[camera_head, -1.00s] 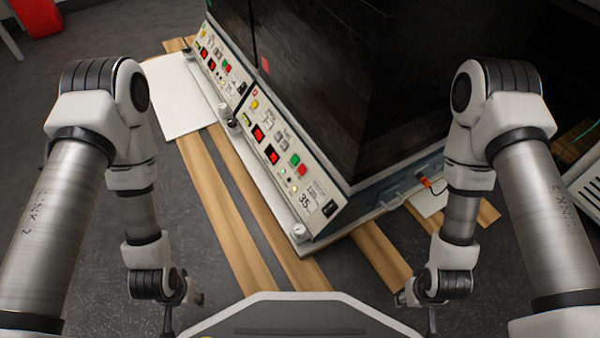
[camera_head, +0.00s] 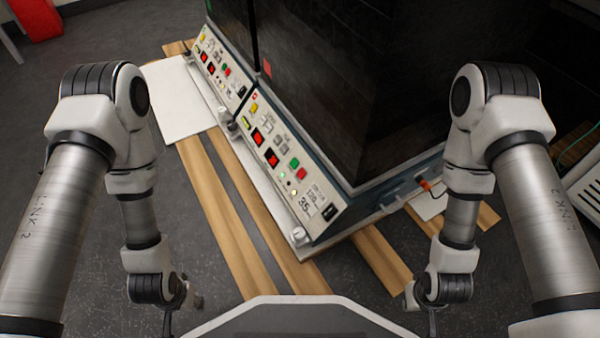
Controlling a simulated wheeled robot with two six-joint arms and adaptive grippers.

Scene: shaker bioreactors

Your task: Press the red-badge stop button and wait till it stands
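The near shaker's slanted white control panel (camera_head: 325,190) faces me at the centre. It carries red displays (camera_head: 271,158), a yellow button (camera_head: 254,108), a green button (camera_head: 294,162) and a red button (camera_head: 303,174). A small red badge (camera_head: 255,97) is at the panel's upper end, and a red square (camera_head: 267,69) is on the dark housing. Small lights glow near the printed numbers. Whether the platform inside moves cannot be seen. My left gripper (camera_head: 182,312) hangs low at left and my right gripper (camera_head: 422,308) low at right, both apart from the panel. Their finger openings are unclear.
A second shaker panel (camera_head: 218,70) continues up and left. The shakers stand over wooden planks (camera_head: 215,200). A white board (camera_head: 180,98) lies at left. An orange-ended connector (camera_head: 425,184) sticks out at the right side. Grey floor is open at left.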

